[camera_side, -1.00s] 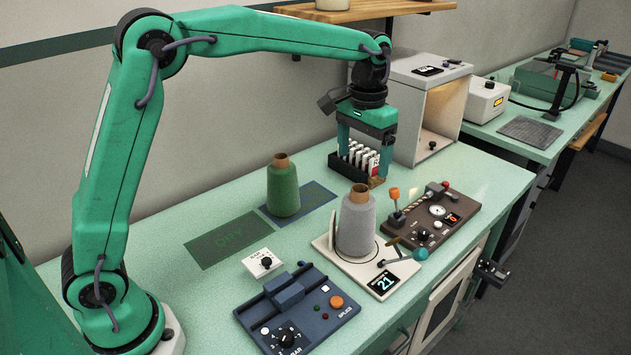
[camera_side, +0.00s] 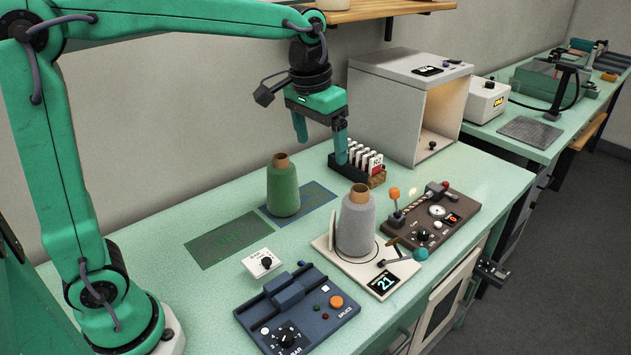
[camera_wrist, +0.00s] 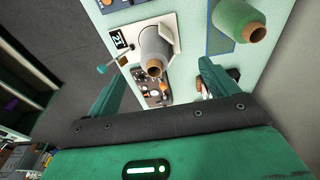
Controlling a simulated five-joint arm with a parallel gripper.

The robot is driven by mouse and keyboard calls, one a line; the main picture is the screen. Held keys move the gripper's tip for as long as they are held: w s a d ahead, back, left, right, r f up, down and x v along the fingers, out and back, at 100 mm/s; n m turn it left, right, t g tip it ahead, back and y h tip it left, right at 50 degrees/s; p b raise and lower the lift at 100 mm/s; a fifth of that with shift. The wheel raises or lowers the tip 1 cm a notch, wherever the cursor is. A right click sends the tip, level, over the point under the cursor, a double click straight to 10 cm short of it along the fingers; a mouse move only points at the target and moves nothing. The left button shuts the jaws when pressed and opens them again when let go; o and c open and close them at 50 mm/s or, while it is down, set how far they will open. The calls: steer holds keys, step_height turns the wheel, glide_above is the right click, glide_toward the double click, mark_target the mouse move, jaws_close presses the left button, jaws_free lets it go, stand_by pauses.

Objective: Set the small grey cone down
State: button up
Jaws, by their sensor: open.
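The small grey cone (camera_side: 356,224) of yarn stands upright on a cream scale-like plate (camera_side: 324,246) whose display reads 21. It also shows in the wrist view (camera_wrist: 154,52), its brown core end toward the camera. My gripper (camera_side: 322,150) is open and empty, raised above the bench behind and left of the grey cone, near the card rack. In the wrist view its two fingers (camera_wrist: 163,85) are spread wide with nothing held between them. The gripper is apart from the cone.
A green cone (camera_side: 283,190) stands on a blue mat; a dark green mat (camera_side: 222,241) lies bare beside it. The card rack (camera_side: 368,165) stands behind. A blue splice unit (camera_side: 296,309), a small dial box (camera_side: 264,263) and a brown control panel (camera_side: 433,220) surround the plate.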

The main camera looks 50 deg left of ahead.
steer(key=s+a+f+t, duration=0.1)
steer(key=s+a+t, duration=0.1)
steer(key=s, duration=0.7)
steer(key=s+a+f+t, duration=0.1)
steer(key=s+a+f, duration=0.1)
steer(key=s, duration=0.7)
steer(key=shift+s+f+t, duration=0.25)
steer(key=shift+f+t, duration=0.05)
steer(key=shift+t, duration=0.1)
